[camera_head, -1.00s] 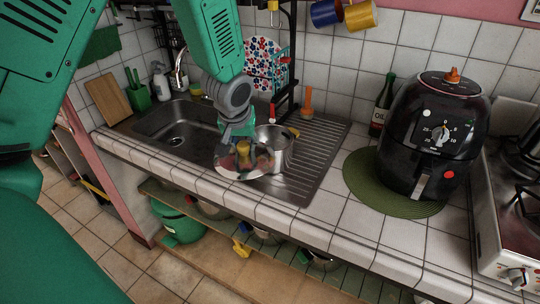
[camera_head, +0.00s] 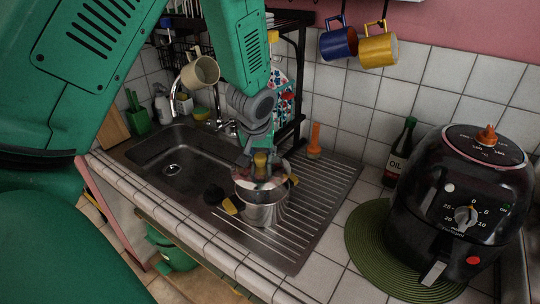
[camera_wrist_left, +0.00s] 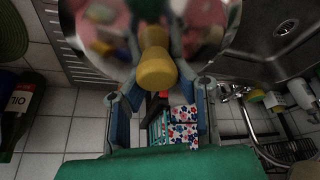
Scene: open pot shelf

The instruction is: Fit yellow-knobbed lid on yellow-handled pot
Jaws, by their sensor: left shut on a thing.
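The pot (camera_head: 263,212) is shiny steel and stands on the ribbed metal drainboard. One yellow handle (camera_head: 230,206) points front left; the other (camera_head: 294,180) shows at its right. My left gripper (camera_head: 260,162) is above the pot, shut on the yellow knob of the lid (camera_head: 247,178). The lid is shiny and lies over the pot's opening; I cannot tell whether its rim touches the pot. In the left wrist view the yellow knob (camera_wrist_left: 156,68) sits between the fingers, with the reflective lid (camera_wrist_left: 95,32) beyond. The right gripper is not in view.
The sink (camera_head: 172,158) lies left of the pot. A black air fryer (camera_head: 462,205) on a green mat (camera_head: 372,250) and an oil bottle (camera_head: 399,152) stand to the right. Blue (camera_head: 338,42) and yellow (camera_head: 379,47) mugs hang above. A dish rack (camera_head: 297,85) stands behind.

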